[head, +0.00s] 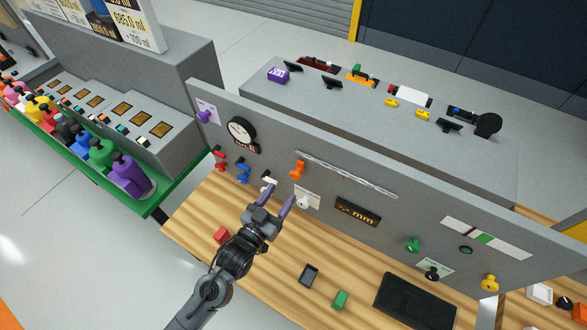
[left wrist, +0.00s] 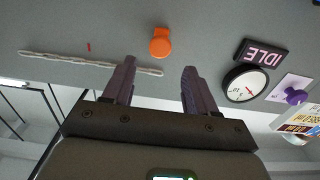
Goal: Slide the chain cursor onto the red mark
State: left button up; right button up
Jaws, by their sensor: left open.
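The silver chain (head: 346,174) runs along the grey panel, and it also shows in the left wrist view (left wrist: 75,61). An orange knob (head: 297,169), which looks like the cursor, sits beside the chain's left end in the head view. In the left wrist view the orange knob (left wrist: 160,43) is by the chain's right end. A small red mark (left wrist: 88,47) stands beside the chain, apart from the knob. My left gripper (head: 279,197) is open and empty, short of the panel. In the left wrist view its fingers (left wrist: 158,76) point toward the knob, which lies beyond them. My right gripper is not visible.
A white knob (head: 304,202) and a "mm" display (head: 357,211) are on the panel near the gripper. A dial (head: 241,131) is to the left.

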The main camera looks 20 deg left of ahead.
aim_at(294, 177)
pick_arm(q)
jog(key=w, duration=0.3)
jog(key=w+d, duration=0.1)
jog(key=w, duration=0.4)
jog(key=shift+w+d+p, duration=0.2)
jog(key=shift+w+p, duration=0.1)
jog(key=shift+p, duration=0.05)
grip_shut()
